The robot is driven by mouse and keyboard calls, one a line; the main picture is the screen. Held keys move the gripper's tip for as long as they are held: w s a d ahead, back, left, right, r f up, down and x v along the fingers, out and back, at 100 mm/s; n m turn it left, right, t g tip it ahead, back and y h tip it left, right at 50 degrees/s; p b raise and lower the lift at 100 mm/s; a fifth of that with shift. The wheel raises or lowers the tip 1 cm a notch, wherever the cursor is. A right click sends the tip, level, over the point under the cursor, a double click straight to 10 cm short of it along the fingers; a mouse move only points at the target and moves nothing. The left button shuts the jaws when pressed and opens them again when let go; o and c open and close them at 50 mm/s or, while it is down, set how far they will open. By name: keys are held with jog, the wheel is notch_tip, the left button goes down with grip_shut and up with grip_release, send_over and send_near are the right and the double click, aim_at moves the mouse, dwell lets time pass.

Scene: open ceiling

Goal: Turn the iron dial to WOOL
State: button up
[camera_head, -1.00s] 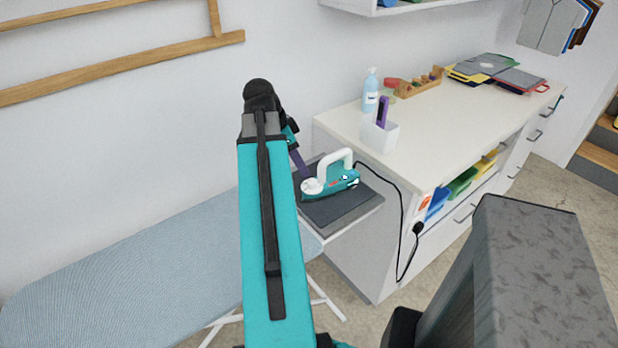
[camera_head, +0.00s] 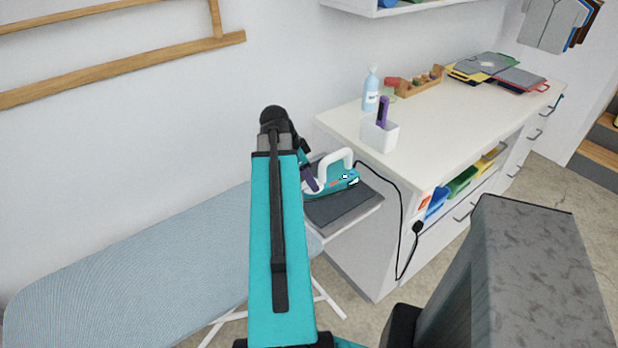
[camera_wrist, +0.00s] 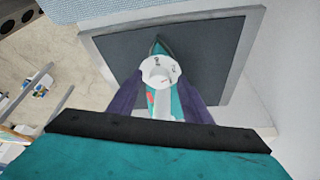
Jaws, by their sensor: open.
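The teal iron (camera_head: 343,181) with a white handle lies on a dark rest pad (camera_head: 345,205) at the end of the ironing board. Its white dial (camera_wrist: 160,72) faces up in the wrist view, with small marks too blurred to read. My gripper (camera_wrist: 160,98) is open, its purple fingers on either side of the iron's body, just behind the dial in the picture. I cannot tell whether the fingers touch the iron. In the head view my gripper (camera_head: 312,184) and arm hide the iron's left end and the dial.
The blue ironing board (camera_head: 150,265) stretches left. A white cabinet (camera_head: 440,125) stands right of the iron, carrying a white holder (camera_head: 380,134) and a spray bottle (camera_head: 371,92). The black power cord (camera_head: 402,215) hangs along the cabinet's front.

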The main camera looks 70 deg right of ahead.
jog(key=c, duration=1.1)
jog(key=shift+w+d+m+y, duration=0.15)
jog(key=shift+m+y, duration=0.25)
jog(key=shift+m, duration=0.5)
jog(key=shift+m+g+y+b, duration=0.3)
jog(key=shift+m+y+b, duration=0.25)
jog(key=shift+m, duration=0.85)
jog(key=o, duration=1.1)
